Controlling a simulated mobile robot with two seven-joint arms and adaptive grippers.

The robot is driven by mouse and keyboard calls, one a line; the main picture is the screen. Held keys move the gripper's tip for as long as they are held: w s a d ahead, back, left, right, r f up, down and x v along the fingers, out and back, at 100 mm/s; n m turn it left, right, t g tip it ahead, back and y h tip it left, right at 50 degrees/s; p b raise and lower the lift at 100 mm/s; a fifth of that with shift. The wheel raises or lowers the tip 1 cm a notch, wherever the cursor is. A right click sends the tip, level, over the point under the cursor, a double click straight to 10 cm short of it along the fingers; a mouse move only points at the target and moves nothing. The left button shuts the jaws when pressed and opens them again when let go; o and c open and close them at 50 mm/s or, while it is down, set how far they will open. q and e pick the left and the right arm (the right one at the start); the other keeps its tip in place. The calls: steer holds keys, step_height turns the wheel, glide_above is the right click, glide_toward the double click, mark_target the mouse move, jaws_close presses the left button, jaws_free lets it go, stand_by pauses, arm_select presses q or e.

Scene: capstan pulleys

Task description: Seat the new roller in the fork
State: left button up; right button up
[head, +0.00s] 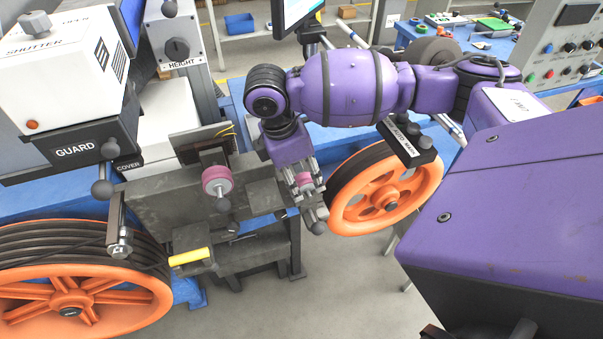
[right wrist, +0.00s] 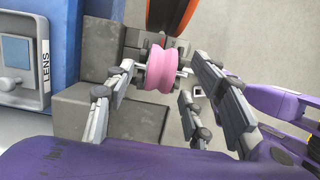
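A pink grooved roller (head: 303,180) is at my right gripper (head: 305,192), beside the right end of the grey bench. In the right wrist view, this pink roller (right wrist: 163,68) lies between the jointed grey fingers of my right gripper (right wrist: 158,62). The fingers flank it; whether they touch it or its axle is unclear. Grey metal parts lie close around the roller, and I cannot tell whether they form the fork. A second pink roller (head: 216,182) sits under a dark plate to the left, with a grey knob below it. My left gripper is not in view.
An orange wheel (head: 352,212) with a dark rim stands just right of my right gripper. A larger orange wheel (head: 108,309) is at the lower left. A yellow handle (head: 190,257) sticks out at the bench front. The GUARD block (head: 72,150) is at the left. Open floor lies below.

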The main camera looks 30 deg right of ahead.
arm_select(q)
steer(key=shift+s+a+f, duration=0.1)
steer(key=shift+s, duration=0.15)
arm_select(e)
steer(key=v, duration=1.2)
